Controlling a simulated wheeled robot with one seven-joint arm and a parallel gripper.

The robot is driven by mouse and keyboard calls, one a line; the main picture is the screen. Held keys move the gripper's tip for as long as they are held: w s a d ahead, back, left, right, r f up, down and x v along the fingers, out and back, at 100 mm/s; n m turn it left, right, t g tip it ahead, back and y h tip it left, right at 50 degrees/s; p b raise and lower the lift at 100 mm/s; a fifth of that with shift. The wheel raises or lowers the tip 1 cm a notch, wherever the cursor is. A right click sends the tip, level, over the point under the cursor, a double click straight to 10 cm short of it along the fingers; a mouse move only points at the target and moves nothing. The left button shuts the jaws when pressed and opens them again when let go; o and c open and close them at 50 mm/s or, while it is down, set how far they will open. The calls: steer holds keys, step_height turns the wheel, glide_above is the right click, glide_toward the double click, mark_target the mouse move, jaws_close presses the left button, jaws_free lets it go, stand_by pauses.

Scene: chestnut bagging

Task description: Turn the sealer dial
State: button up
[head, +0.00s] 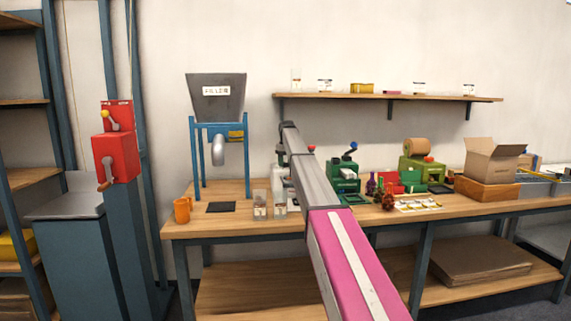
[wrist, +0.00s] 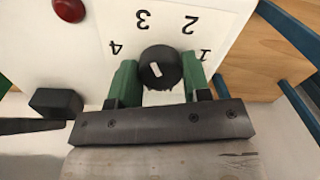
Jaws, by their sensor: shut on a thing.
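The sealer dial (wrist: 160,84) is a round black knob with a short white mark. It sits on a white panel (wrist: 85,62) of the sealer, printed with the numbers 1 to 4, which appear upside down in the wrist view. The mark leans slightly up and left, roughly towards the 3; its exact setting is hard to read. My gripper (wrist: 157,76) has its two green fingers on either side of the dial and is shut on it. In the head view my grey and pink arm hides the dial, my fingers and most of the sealer.
A red button (wrist: 68,9) and a black block (wrist: 55,103) are left of the dial. In the head view, the filler (head: 216,98) stands left of my arm on the workbench (head: 230,228). A green machine (head: 345,178) stands right. A shelf (head: 430,97) hangs above.

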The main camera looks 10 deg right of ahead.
steer(key=n, duration=0.4)
steer(key=shift+n, duration=0.3)
steer(key=n, duration=0.4)
steer(key=shift+n, duration=0.4)
steer(key=o, duration=0.9)
steer(key=r, duration=1.1)
steer(key=shift+w, duration=0.2)
